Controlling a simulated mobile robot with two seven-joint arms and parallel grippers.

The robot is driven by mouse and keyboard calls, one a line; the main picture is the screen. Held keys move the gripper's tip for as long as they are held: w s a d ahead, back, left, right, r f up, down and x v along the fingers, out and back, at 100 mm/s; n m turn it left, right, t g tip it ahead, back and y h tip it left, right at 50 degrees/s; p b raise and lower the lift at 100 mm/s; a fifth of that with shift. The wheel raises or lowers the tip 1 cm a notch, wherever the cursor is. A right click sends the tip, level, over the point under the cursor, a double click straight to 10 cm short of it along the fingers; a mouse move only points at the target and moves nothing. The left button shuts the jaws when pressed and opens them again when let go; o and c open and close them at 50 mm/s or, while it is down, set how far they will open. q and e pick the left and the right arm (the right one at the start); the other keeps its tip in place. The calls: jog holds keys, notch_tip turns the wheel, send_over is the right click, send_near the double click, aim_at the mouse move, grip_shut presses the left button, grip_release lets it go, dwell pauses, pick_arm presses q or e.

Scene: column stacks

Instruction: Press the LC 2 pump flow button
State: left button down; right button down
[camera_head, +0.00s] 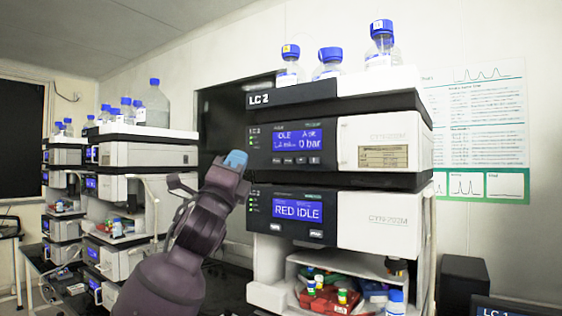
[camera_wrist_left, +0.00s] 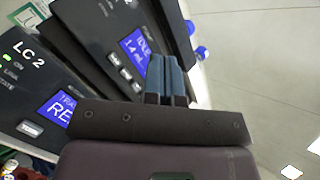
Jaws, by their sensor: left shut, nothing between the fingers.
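The LC 2 pump module (camera_head: 375,140) is the upper unit of the nearest stack. Its blue display (camera_head: 298,140) reads IDLE and 0 bar. A row of small buttons (camera_head: 294,160) sits below that display; their labels are too small to read. The display also shows tilted in the left wrist view (camera_wrist_left: 132,45), with the buttons (camera_wrist_left: 124,74) beside it. My left gripper (camera_head: 236,159) is shut and empty, its blue fingertips (camera_wrist_left: 167,75) just left of the module's front in the head view. A gap to the buttons is visible there. My right gripper is in neither view.
A second unit (camera_head: 375,220) reading RED IDLE stands directly below. Blue-capped bottles (camera_head: 382,45) stand on top of the stack. An open bay (camera_head: 345,265) with vials and a red tray is underneath. Similar stacks (camera_head: 150,150) stand at left.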

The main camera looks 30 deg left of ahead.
aim_at(277, 161)
pick_arm(q)
jog(key=shift+m, duration=0.3)
jog(key=shift+w, duration=0.1)
jog(key=shift+w+d+b, duration=0.2)
jog(key=shift+w+b, duration=0.35)
jog(key=shift+w, duration=1.65)
jog(key=shift+w+d+b, duration=0.15)
jog(key=shift+w+b, duration=0.4)
jog(key=shift+w, duration=1.6)
jog(key=shift+w, duration=0.15)
jog(key=shift+w, duration=0.25)
jog(key=shift+w, duration=0.4)
jog(key=shift+s, duration=0.1)
jog(key=shift+s+p, duration=0.4)
jog(key=shift+s, duration=0.35)
